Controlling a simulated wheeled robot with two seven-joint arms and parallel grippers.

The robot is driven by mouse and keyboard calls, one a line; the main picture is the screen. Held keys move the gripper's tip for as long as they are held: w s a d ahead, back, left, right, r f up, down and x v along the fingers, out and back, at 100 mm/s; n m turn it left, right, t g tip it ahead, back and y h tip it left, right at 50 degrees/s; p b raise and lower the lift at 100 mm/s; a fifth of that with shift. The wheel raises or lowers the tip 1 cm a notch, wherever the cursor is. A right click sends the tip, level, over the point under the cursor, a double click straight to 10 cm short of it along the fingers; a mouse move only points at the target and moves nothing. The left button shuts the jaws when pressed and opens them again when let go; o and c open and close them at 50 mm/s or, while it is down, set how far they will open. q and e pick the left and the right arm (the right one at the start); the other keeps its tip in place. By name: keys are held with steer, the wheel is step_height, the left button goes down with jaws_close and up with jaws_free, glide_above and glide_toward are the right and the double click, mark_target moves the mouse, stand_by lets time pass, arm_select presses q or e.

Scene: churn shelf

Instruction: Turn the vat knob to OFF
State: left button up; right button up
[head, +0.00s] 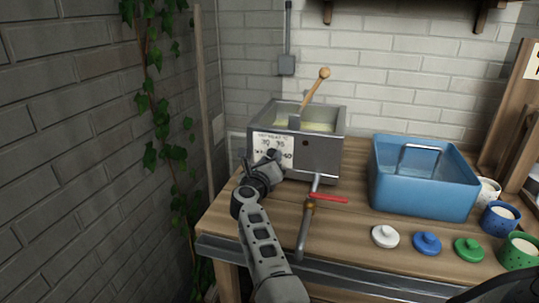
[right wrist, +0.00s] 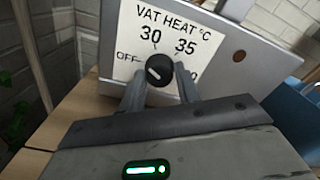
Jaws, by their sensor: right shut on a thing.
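The grey metal vat (head: 321,154) stands at the back left of the wooden bench, with a wooden-handled tool leaning in it. Its white dial plate reads VAT HEAT °C, with OFF at left, 30 and 35 above, and a partly covered number at lower right. The round black vat knob (right wrist: 159,69) is in the middle of the plate, with a short white mark on its face. My right gripper (head: 270,166) is at the vat's front, its fingers (right wrist: 159,78) shut on the knob's two sides. The knob is mostly hidden in the head view. My left gripper is not in view.
A tap with a red lever (head: 328,198) sticks out below the vat, right of my right arm. A blue tub (head: 420,196) stands to the right. White, blue and green lids (head: 426,243) lie in front of it, with cups (head: 500,219) at the right. Ivy (head: 161,110) hangs at left.

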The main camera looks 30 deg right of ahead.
steer(key=n+p, duration=0.2)
steer(key=n, duration=0.1)
steer(key=shift+r, duration=0.1)
arm_select(q)
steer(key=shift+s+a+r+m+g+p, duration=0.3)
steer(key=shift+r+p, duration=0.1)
steer(key=shift+p, duration=0.1)
arm_select(e)
steer(key=shift+n, duration=1.3)
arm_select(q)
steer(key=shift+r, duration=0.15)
arm_select(e)
steer(key=o, duration=1)
steer(key=shift+c, duration=0.2)
